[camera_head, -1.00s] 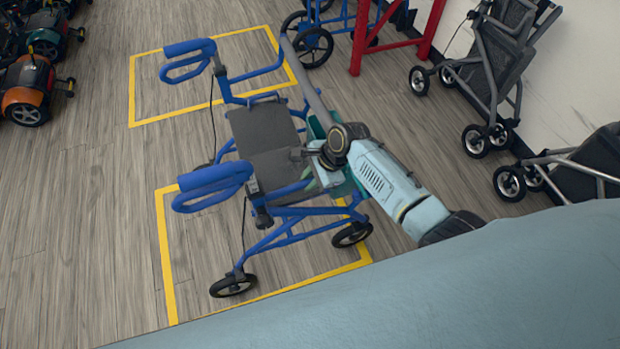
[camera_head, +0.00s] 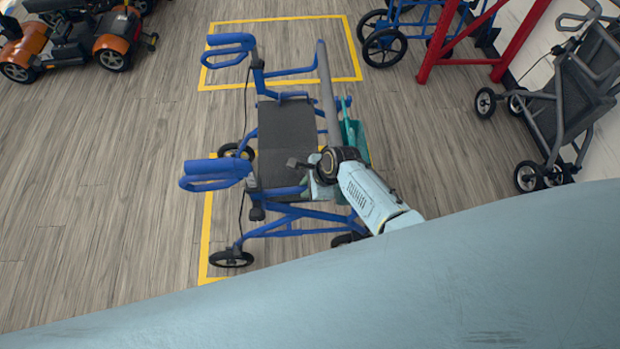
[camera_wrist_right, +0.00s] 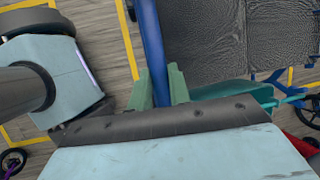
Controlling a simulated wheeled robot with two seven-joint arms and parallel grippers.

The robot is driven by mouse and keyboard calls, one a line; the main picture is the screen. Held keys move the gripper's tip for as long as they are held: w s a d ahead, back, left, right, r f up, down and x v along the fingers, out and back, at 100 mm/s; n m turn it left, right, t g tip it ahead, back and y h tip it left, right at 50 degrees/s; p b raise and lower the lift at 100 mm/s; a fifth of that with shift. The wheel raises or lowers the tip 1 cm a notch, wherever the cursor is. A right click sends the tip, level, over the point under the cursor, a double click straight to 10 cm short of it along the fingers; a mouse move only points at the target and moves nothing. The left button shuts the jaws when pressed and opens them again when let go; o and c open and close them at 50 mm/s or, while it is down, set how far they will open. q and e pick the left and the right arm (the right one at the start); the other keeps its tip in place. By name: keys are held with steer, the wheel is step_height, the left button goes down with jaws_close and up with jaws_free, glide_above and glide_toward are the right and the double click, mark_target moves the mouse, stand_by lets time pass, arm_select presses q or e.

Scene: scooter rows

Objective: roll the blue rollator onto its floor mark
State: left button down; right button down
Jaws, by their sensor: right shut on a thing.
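The blue rollator (camera_head: 286,133) stands upright, with a dark seat, two blue loop handles on the left and black wheels. It stands mostly over the nearer yellow floor outline (camera_head: 206,232). Its near left wheel (camera_head: 232,258) is just inside the left line, and its far left wheel (camera_head: 229,150) is near the far line. My right gripper (camera_head: 312,178) is at the rollator's near side. In the right wrist view, its green fingers (camera_wrist_right: 160,88) are closed around a blue frame tube (camera_wrist_right: 152,45). My left gripper does not show. My pale blue body hides the outline's near right part.
A red frame (camera_head: 468,45), another blue wheeled frame (camera_head: 402,32) and a grey folded stroller-like walker (camera_head: 570,100) stand at the right. Orange-and-black scooters (camera_head: 118,38) stand at top left. The floor at left is clear.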

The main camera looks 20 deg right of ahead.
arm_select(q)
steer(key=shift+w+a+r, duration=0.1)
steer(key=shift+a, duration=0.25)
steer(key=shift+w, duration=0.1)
arm_select(e)
steer(key=c, duration=1.3)
jaws_free()
steer(key=shift+r, duration=0.1)
steer(key=shift+s+d+r, duration=0.1)
steer(key=shift+r, duration=0.2)
arm_select(q)
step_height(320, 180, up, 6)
steer(key=p, duration=0.5)
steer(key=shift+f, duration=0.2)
arm_select(e)
steer(key=v, duration=1.2)
steer(key=shift+d+r, duration=0.15)
steer(key=shift+r, duration=0.1)
